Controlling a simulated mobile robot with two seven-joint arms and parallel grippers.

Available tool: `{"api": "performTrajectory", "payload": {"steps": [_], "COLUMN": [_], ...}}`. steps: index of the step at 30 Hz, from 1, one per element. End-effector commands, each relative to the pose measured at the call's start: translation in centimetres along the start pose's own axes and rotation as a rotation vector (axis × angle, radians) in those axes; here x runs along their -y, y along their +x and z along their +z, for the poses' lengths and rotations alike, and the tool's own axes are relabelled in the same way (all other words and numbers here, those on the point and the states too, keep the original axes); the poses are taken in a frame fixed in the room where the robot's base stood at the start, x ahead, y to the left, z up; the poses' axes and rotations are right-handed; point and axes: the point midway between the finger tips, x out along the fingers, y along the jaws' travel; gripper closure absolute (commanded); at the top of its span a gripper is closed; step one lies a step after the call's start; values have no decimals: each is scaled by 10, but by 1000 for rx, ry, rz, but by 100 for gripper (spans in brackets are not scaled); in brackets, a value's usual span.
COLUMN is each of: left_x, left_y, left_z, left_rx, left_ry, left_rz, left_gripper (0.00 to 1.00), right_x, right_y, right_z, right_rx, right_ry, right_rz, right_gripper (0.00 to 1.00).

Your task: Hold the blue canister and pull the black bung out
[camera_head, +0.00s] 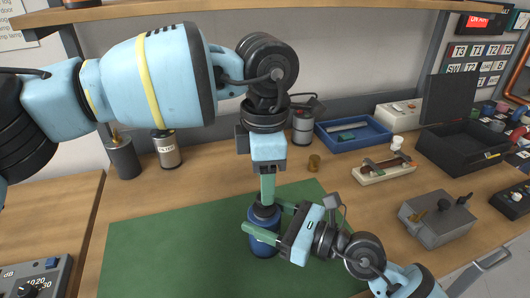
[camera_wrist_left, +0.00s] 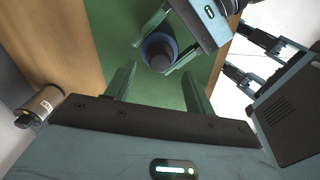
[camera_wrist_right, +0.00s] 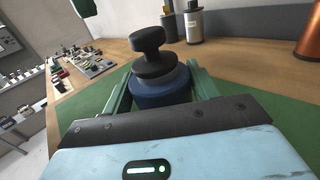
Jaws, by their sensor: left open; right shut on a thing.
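The blue canister (camera_head: 263,243) stands upright on the green mat, and it also shows in the right wrist view (camera_wrist_right: 163,94). The black bung (camera_wrist_right: 150,48), a knob with a wide flange, sits in its top. My right gripper (camera_head: 262,220) is shut on the canister from the right, one finger on each side. My left gripper (camera_head: 267,198) points down just above the bung, open. In the left wrist view, the bung (camera_wrist_left: 159,60) lies beyond and between its fingers. One left fingertip shows at the top of the right wrist view.
The green mat (camera_head: 150,255) is clear to the left. A dark pot (camera_head: 122,157) and a labelled canister (camera_head: 167,149) stand behind.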

Motion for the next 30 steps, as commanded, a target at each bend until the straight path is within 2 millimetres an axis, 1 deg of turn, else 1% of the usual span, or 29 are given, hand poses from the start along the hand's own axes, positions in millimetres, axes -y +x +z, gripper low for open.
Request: {"api": "performTrajectory", "payload": {"steps": [1,3,9,13,20,23,30], "left_x": [0,0,0,0,0,0,0], "left_y": [8,17,34,37,37,37,37], "left_z": [0,0,0,0,0,0,0], "left_rx": [-1,-1,0,1,1,0,0], "left_ry": [0,0,-1,-1,-1,-1,-1], "left_rz": [-2,-1,0,0,0,0,1], "left_gripper": [46,46,46,46,46,58,89], "right_x": [0,0,0,0,0,0,0], "right_y": [0,0,0,0,0,0,0], "right_z": [0,0,0,0,0,0,0], "right_rx": [0,0,0,0,0,0,0], "right_ry": [0,0,0,0,0,0,0], "right_rz": [0,0,0,0,0,0,0], "right_gripper": [82,82,82,82,82,82,82]}}
